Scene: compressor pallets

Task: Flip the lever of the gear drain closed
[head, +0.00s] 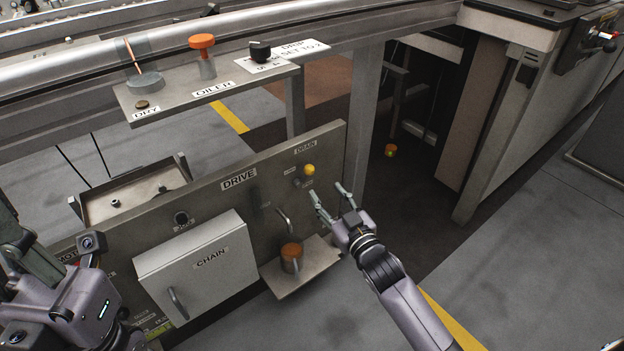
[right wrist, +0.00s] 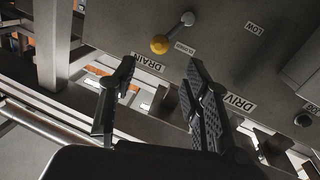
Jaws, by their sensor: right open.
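The gear drain lever has a yellow knob (head: 309,169) and sits under the DRAIN label (head: 305,147) on the upright grey drive panel (head: 335,150). In the right wrist view the yellow knob (right wrist: 159,44) is at the end of a short arm from a pale round pivot (right wrist: 188,19). A small label that seems to read CLOSED (right wrist: 184,47) is beside it. My right gripper (head: 331,193) is open and empty, just right of and below the knob, apart from it. Its fingers show in the wrist view (right wrist: 160,66). My left arm is at the lower left; its fingers are unclear.
The CHAIN box (head: 205,265) sticks out of the panel at the left. A small shelf (head: 305,268) with an orange-topped cup (head: 291,252) is below the lever. The OILER shelf (head: 215,88) is above. Open floor (head: 510,260) lies to the right.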

